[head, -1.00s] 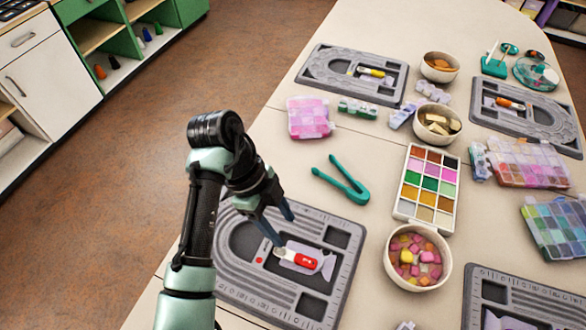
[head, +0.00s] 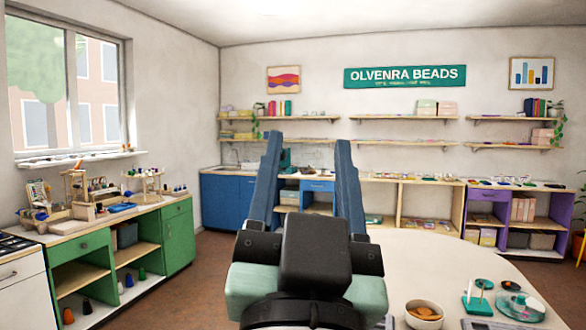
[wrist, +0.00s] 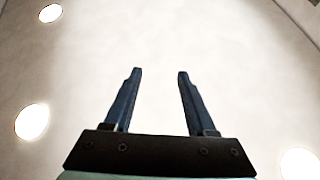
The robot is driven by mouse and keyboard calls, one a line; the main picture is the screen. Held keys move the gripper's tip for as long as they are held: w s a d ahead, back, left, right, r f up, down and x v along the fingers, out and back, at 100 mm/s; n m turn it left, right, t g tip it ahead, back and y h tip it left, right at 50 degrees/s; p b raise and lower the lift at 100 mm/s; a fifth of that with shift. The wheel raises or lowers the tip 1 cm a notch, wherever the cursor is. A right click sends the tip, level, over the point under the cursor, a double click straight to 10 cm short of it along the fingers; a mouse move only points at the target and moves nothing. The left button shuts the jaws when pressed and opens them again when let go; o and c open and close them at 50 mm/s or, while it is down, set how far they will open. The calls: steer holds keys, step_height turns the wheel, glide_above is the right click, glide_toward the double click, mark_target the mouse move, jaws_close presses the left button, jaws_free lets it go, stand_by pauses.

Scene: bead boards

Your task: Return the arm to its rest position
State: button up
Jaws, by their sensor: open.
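My gripper (head: 306,142) stands raised in the middle of the head view, its two blue fingers pointing up and spread apart with nothing between them. In the wrist view my gripper (wrist: 155,72) is also open and empty, against a pale ceiling with round lights. My arm hides part of the table and the back counter behind it.
A pale table (head: 455,262) lies low at the right, with a bowl (head: 424,314), a teal stand (head: 478,298) and a clear round container (head: 520,306) on it. A green cabinet (head: 178,238) stands at the left. Wall shelves (head: 410,117) are far back. The air around my gripper is clear.

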steer(key=s+a+r+n+t+y, duration=0.1)
steer(key=s+r+n+t, duration=0.1)
steer(key=s, duration=0.3)
steer(key=shift+s+r+n+y, duration=0.15)
steer(key=shift+r+n+y, duration=0.2)
steer(key=shift+r, duration=0.45)
steer(key=shift+a, duration=0.1)
